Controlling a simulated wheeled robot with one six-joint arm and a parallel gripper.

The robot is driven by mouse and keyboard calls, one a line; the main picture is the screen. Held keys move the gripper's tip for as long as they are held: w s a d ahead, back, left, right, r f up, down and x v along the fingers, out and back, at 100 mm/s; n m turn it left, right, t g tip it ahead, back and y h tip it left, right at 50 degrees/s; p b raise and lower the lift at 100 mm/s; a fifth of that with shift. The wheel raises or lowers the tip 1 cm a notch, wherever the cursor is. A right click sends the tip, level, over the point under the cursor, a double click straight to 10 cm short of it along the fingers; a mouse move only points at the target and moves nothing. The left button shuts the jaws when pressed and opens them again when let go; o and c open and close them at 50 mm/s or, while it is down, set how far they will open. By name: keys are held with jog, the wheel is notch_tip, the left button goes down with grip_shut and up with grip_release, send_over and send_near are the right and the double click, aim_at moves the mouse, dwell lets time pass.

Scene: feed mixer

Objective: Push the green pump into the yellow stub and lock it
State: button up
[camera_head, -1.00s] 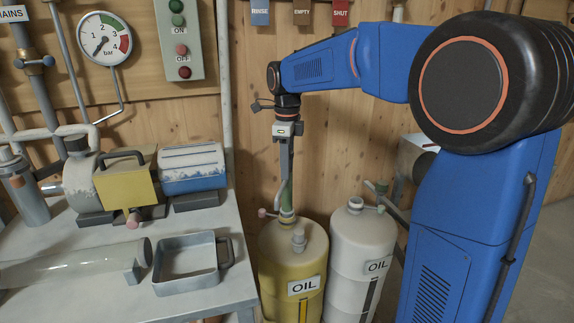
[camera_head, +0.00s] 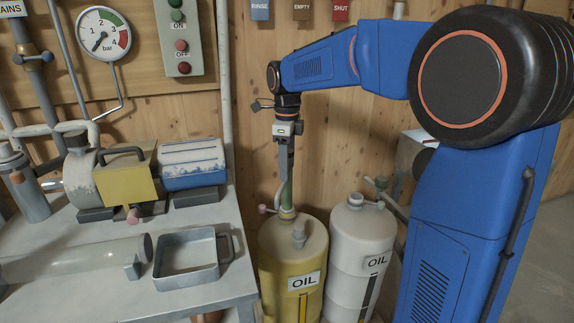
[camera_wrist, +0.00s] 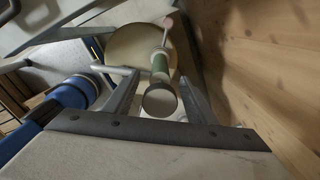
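The green pump (camera_head: 289,193) stands upright at the yellow stub (camera_head: 287,214) on the yellow oil drum (camera_head: 288,247). In the wrist view the pump (camera_wrist: 160,66) shows its round grey end towards me. A lever with a pink knob (camera_head: 262,208) sticks out sideways at the stub. My gripper (camera_head: 286,178) points down over the pump. In the wrist view the fingers of my gripper (camera_wrist: 158,80) stand on either side of the pump, with gaps showing, so it looks open. How deep the pump sits in the stub is hard to tell.
A white oil drum (camera_head: 362,245) with a green-capped fitting stands close on the right. The workbench (camera_head: 222,296) with a grey tray (camera_head: 186,274) is on the left. A wooden wall (camera_head: 330,150) is close behind.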

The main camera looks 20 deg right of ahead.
notch_tip(320, 180, up, 17)
jog(key=shift+r, duration=0.2)
dwell(0.5)
jog(key=shift+s, duration=0.1)
